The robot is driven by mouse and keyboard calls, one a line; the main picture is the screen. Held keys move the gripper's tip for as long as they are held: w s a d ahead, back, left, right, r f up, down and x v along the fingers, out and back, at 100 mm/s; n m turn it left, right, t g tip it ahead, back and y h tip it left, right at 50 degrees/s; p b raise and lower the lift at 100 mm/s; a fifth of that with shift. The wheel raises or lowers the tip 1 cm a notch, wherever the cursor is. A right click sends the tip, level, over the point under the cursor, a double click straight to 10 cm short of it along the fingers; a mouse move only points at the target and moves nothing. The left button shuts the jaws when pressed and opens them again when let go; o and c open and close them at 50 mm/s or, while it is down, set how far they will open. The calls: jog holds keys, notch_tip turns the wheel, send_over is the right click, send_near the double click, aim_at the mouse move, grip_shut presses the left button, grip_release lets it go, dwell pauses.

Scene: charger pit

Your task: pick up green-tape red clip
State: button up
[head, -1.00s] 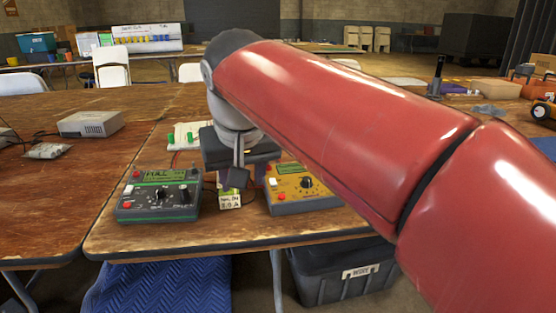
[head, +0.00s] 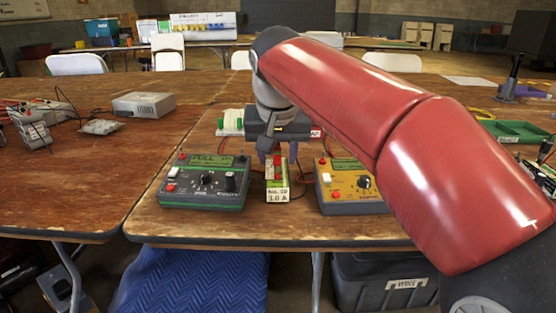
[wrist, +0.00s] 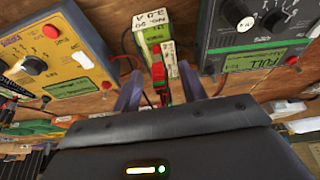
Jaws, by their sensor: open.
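A red clip (wrist: 157,72) with green at its lower end shows in the wrist view, between the two fingers of my gripper (wrist: 161,72). In the head view the red clip (head: 277,166) stands by a small pale box (head: 277,193) marked "No. 50" and "3.0 A". The box (wrist: 155,36) also shows in the wrist view, beyond the clip. My gripper (head: 276,153) is open, pointing down over the clip, with a finger on either side. I cannot tell whether either finger touches it. My gripper body hides part of the area behind the clip.
A grey-green meter (head: 203,182) stands left of the box and a yellow meter (head: 350,188) right of it, leaving narrow gaps. A white board with green parts (head: 231,122) lies behind. The table's front edge is close. A grey box (head: 143,104) sits farther left.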

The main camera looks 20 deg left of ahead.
jog(key=shift+w+f, duration=0.15)
jog(key=shift+f, duration=0.1)
jog(key=c, duration=0.9)
jog(key=shift+o, duration=0.2)
jog(key=shift+r, duration=0.15)
